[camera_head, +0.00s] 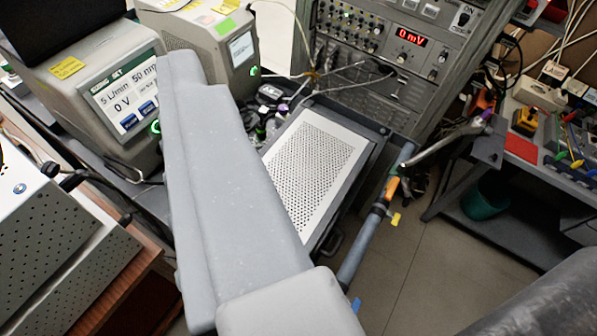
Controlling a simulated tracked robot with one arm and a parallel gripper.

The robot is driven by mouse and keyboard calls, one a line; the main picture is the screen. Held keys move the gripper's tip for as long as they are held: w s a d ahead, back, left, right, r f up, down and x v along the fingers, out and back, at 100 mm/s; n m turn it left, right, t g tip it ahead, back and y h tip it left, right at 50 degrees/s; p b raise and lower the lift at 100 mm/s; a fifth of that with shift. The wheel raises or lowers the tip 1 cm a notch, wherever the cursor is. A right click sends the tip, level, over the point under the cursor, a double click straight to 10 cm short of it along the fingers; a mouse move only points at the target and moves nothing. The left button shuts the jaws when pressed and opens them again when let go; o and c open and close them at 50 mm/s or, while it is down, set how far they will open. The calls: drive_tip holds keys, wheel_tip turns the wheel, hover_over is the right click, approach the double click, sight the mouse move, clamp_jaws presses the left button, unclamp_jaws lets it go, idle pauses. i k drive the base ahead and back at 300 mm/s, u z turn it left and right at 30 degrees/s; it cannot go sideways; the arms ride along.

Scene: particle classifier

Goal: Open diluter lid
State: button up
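No part that I can make out as the diluter lid is clearly identifiable. A box with a white perforated top panel (312,165) stands in the middle, and its top looks closed. My grey arm link covers its left side and much of the centre of the view. My gripper's fingers do not show.
Two instruments with screens (122,98) (240,48) stand at the upper left. A rack with a red "0 mV" display (410,36) stands behind. A grey pipe with an orange section (384,193) runs right of the perforated box. Open floor (450,265) lies at the lower right.

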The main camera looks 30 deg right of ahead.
sight(312, 162)
drive_tip(key=u, duration=0.5)
drive_tip(key=k, duration=1.15)
drive_tip(key=z, duration=0.55)
drive_tip(key=i, duration=1)
drive_tip(key=u, duration=0.05)
